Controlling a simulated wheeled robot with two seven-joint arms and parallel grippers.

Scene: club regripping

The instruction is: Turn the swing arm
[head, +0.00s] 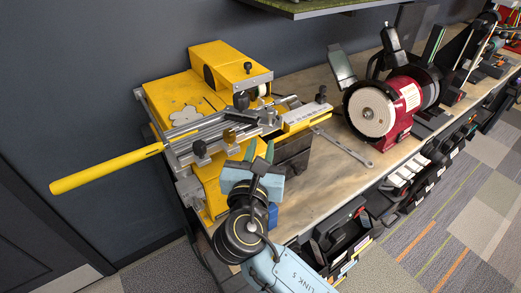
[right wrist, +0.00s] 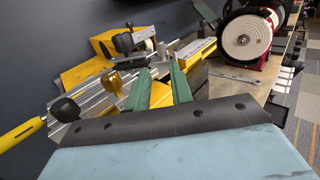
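A yellow bench machine (head: 185,92) with silver rails stands on the left end of the workbench. A long yellow handle (head: 105,172) sticks out from it to the left; its end also shows in the right wrist view (right wrist: 22,134). I cannot tell for sure which part is the swing arm. Black knobs (head: 241,100) sit along the rails. My right gripper (head: 260,151) is in front of the machine, its green fingers pointing at it. In the right wrist view the fingers (right wrist: 158,80) are apart, with yellow machine parts showing between them. My left gripper is out of view.
A red bench grinder (head: 403,96) with a pale wheel stands right of the machine. A flat wrench (head: 345,147) lies on the wooden benchtop (head: 325,185) between them. Black bins (head: 340,240) hang along the bench's front edge. A dark wall is behind.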

